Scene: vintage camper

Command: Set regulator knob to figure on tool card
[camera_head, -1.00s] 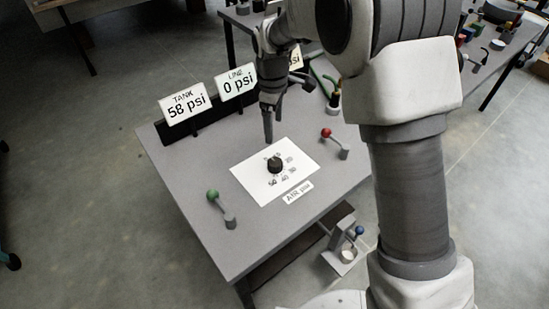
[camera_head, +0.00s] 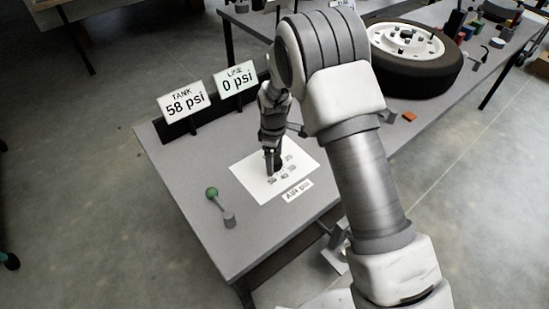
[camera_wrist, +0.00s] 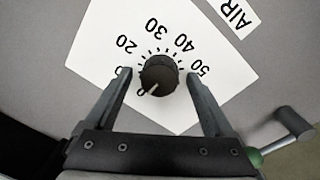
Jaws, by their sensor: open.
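The black regulator knob (camera_wrist: 159,75) sits on a white dial sheet (camera_wrist: 95,45) with a printed scale; 20, 30, 40 and 50 are readable in the wrist view. The knob's white pointer mark aims toward a partly hidden low figure. My gripper (camera_wrist: 160,82) is open, its fingers on either side of the knob; I cannot tell whether they touch it. In the head view my gripper (camera_head: 272,165) is low over the dial sheet (camera_head: 250,180) and hides the knob. The tool card is not identifiable; no card with a target figure is readable.
A "TANK 58 psi" sign (camera_head: 185,103) and a "LINE 0 psi" sign (camera_head: 236,84) stand at the bench's back edge. A green-knobbed lever (camera_head: 212,193) stands left of the dial. An "AIR" label (camera_head: 298,191) lies beside it. A wheel (camera_head: 415,55) lies on the far bench.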

